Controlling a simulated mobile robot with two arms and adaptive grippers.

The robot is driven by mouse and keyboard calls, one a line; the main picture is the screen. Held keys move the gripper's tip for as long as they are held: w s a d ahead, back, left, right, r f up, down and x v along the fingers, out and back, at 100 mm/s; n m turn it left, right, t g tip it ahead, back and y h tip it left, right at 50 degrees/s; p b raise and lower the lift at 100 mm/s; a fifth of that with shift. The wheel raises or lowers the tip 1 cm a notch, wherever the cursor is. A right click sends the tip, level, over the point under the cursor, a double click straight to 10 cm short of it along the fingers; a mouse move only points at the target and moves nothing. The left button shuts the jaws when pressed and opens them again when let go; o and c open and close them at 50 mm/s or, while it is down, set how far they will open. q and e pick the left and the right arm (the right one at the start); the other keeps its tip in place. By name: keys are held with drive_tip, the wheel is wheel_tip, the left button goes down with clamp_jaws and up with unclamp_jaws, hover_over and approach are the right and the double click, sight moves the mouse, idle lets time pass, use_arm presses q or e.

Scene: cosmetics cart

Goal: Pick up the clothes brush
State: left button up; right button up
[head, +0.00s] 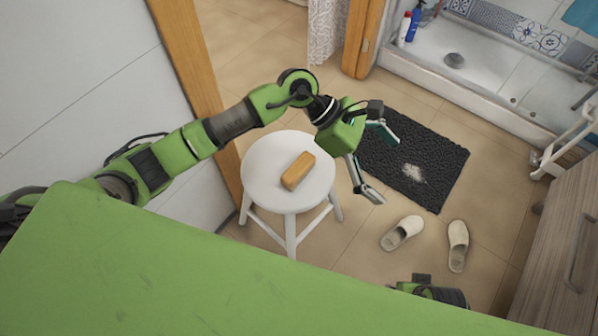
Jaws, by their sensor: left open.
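The clothes brush (298,171) is a wooden, orange-brown block lying on the round white stool (262,192). My left gripper (382,166) is open and empty, to the right of the stool in the picture, with its fingers spread over the floor and the dark mat. It is apart from the brush, and nothing covers the brush. A small part of my right arm shows at the bottom right, but its gripper is not in view.
A dark mat (440,157) with a pale patch lies right of the stool. Two cream slippers (402,233) (458,246) lie on the tiled floor. A shower tray (480,75) with bottles is at the back right, and a wooden cabinet (560,240) stands at the right.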

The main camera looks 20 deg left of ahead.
use_arm(q)
drive_tip(key=w+a+f+m+y, duration=0.1)
drive_tip(key=w+a+f+y, duration=0.15)
drive_tip(key=a, duration=0.35)
drive_tip(key=w+a+f+m+y, duration=0.1)
drive_tip(key=a+f+m+y, duration=0.1)
drive_tip(key=a+f+y, duration=0.3)
wheel_tip(320, 180, up, 3)
drive_tip(key=y, duration=0.3)
hover_over(297, 166)
drive_tip(key=shift+m+t, duration=0.3)
drive_tip(key=shift+t, duration=0.1)
wheel_tip(297, 166, down, 8)
drive_tip(key=shift+w+f+b, duration=0.1)
drive_tip(key=shift+w+b, duration=0.05)
drive_tip(key=shift+b, duration=0.8)
wheel_tip(297, 166, down, 5)
drive_tip(key=shift+r+b, duration=0.15)
drive_tip(key=shift+b, duration=0.3)
drive_tip(key=shift+f, duration=0.55)
drive_tip(key=c, duration=1.2)
use_arm(e)
wheel_tip(297, 166, up, 7)
drive_tip(key=shift+s+d, duration=0.15)
drive_tip(key=shift+s, duration=0.05)
